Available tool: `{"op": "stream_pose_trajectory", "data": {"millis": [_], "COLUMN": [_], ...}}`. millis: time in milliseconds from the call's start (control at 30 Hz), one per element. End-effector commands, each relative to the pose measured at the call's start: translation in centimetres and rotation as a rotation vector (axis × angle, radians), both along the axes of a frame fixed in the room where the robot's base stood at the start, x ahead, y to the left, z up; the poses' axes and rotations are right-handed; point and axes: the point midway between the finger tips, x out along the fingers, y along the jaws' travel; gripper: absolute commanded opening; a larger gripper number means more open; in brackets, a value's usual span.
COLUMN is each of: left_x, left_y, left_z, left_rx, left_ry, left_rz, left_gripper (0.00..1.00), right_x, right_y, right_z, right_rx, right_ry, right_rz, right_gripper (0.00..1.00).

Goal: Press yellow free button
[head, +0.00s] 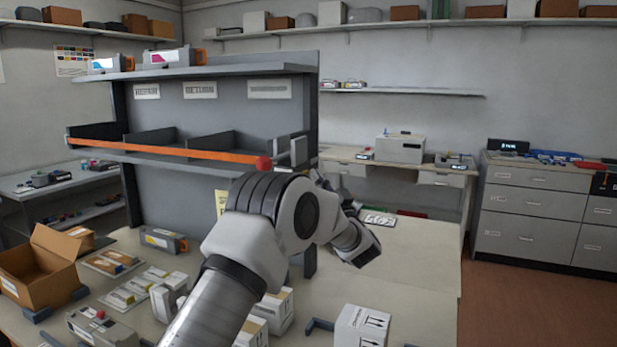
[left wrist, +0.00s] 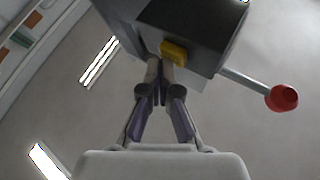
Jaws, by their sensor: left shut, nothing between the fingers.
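The yellow button (left wrist: 174,51) sticks out of a dark grey box (left wrist: 205,22) in the left wrist view. My left gripper (left wrist: 160,66) is shut and empty, with its fingertips right by the button. I cannot tell whether they touch it. A lever with a red ball (left wrist: 282,97) sticks out of the box to the right. In the head view, the red ball (head: 263,163) and the small grey box (head: 298,150) show at the right end of the shelf rack. My left arm hides the button and most of the gripper there. My right gripper is not in view.
The shelf rack (head: 205,73) holds toner cartridges on top, and an orange strip (head: 170,152) runs along its middle shelf. Below, an open cardboard box (head: 40,268), a cartridge (head: 163,240) and white boxes (head: 361,326) stand on the bench. The bench's right part (head: 420,265) is mostly clear.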

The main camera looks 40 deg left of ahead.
Motion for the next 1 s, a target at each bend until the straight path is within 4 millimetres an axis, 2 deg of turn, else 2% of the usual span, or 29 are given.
{"op": "stream_pose_trajectory", "data": {"millis": [733, 1000], "left_x": [-0.1, 0.1], "left_y": [0.6, -0.5], "left_z": [0.0, 0.0], "left_rx": [0.0, 0.001], "left_ry": [0.0, 0.0], "left_rz": [0.0, 0.0], "left_gripper": [0.0, 0.0], "right_x": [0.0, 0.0], "right_y": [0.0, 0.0], "right_z": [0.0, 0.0], "right_rx": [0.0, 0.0], "right_ry": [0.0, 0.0], "right_rz": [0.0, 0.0], "right_gripper": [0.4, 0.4]}}
